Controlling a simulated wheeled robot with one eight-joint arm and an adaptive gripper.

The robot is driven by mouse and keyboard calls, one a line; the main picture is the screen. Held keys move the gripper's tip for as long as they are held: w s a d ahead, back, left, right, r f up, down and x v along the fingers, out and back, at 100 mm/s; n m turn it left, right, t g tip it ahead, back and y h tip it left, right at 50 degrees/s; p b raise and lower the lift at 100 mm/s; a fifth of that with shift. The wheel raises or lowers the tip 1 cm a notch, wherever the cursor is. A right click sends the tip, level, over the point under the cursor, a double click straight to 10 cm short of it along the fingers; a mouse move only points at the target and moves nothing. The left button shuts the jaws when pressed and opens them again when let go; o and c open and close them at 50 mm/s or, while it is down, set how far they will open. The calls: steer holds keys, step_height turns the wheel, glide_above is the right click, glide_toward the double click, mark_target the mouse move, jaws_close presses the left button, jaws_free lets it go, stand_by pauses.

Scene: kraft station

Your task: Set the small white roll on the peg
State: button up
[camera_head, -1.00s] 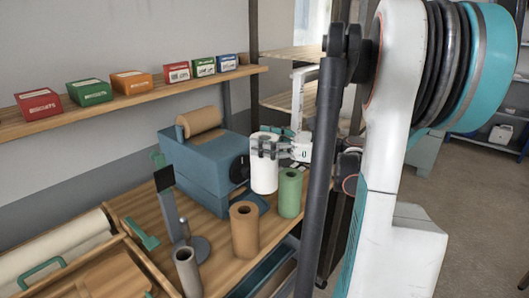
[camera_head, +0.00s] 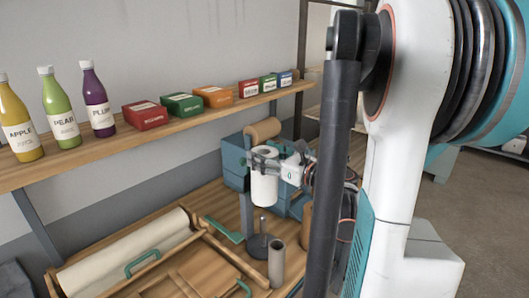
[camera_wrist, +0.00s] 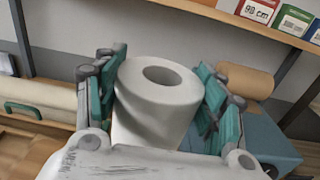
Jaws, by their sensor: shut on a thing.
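The small white roll (camera_head: 264,188) is upright in my gripper (camera_head: 264,158), above the bench. In the wrist view the white roll (camera_wrist: 158,112) stands between the two teal-padded fingers of my gripper (camera_wrist: 160,92), its open core facing up. The peg (camera_head: 263,224) is a thin grey post on a round dark base (camera_head: 258,246). The roll's lower end is close above the peg's top in the head view; whether they are exactly lined up cannot be told. The peg is hidden in the wrist view.
A grey tube (camera_head: 277,264) stands just in front of the peg. A blue box machine (camera_head: 236,165) with a brown roll (camera_head: 263,130) is behind. A brown tube (camera_head: 306,228) is partly hidden by my arm. A wooden tray (camera_head: 205,270) lies left; a shelf (camera_head: 190,122) with bottles and boxes runs above.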

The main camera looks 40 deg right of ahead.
steer(key=shift+w+a+f+b, duration=0.1)
steer(key=shift+f+b, duration=4.35)
steer(key=shift+f, duration=0.65)
steer(key=shift+a+f+b, duration=0.1)
steer(key=shift+f+b, duration=4.35)
steer(key=shift+f, duration=0.65)
steer(key=o, duration=2)
steer(key=shift+c, duration=0.2)
steer(key=shift+r, duration=5.05)
